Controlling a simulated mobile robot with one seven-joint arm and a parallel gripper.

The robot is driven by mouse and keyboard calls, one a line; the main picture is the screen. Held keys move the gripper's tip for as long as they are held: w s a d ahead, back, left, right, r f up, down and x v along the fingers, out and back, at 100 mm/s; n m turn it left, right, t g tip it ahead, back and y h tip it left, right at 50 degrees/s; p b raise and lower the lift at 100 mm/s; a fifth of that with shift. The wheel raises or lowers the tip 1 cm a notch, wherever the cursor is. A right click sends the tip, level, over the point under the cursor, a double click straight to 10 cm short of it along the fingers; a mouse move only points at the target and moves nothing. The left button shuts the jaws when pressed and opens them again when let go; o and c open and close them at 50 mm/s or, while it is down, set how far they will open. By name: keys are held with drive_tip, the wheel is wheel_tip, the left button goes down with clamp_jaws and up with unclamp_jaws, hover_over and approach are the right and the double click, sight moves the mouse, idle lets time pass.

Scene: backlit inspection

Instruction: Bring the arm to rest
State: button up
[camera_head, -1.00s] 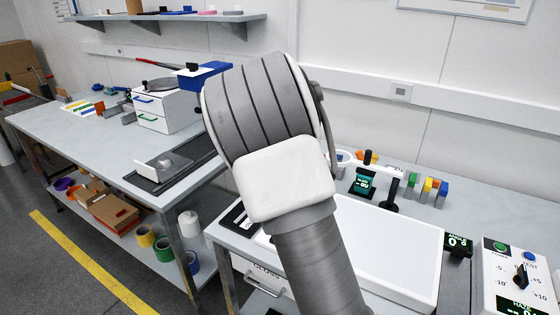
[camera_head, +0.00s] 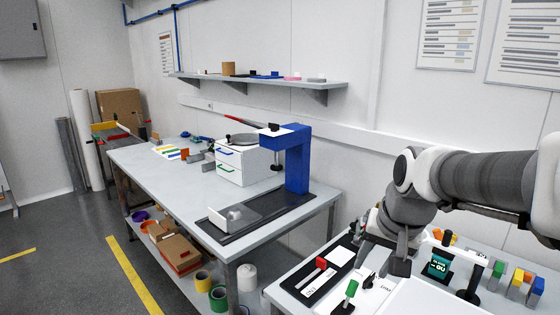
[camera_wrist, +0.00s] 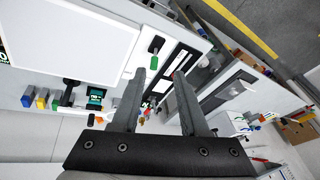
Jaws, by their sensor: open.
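My arm reaches in from the right side of the head view, over the right-hand bench (camera_head: 290,270). My gripper (camera_head: 388,262) hangs at its end, above the back part of that bench. In the wrist view my gripper (camera_wrist: 160,76) shows two separate grey fingers with a clear gap and nothing held between them. The gap lies over the dark and white strips beside the white light panel (camera_wrist: 75,35). Whether the fingertips touch anything cannot be told.
A red-topped piece (camera_head: 322,263) and a green-topped piece (camera_head: 351,289) stand at the bench's left. A small green display (camera_head: 438,265) and coloured blocks (camera_head: 526,280) stand right of my gripper. A blue stand (camera_head: 297,160) rises on the left bench (camera_head: 180,185).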

drive_tip(key=s+a+n, duration=0.1)
drive_tip(key=s+n, duration=0.1)
drive_tip(key=s, duration=0.5)
drive_tip(key=s+a+n+t, duration=0.1)
drive_tip(key=s+n, duration=0.1)
drive_tip(key=s, duration=0.6)
drive_tip(key=shift+a+n+h, duration=0.3)
drive_tip(key=shift+a, duration=0.1)
drive_tip(key=shift+s, duration=0.1)
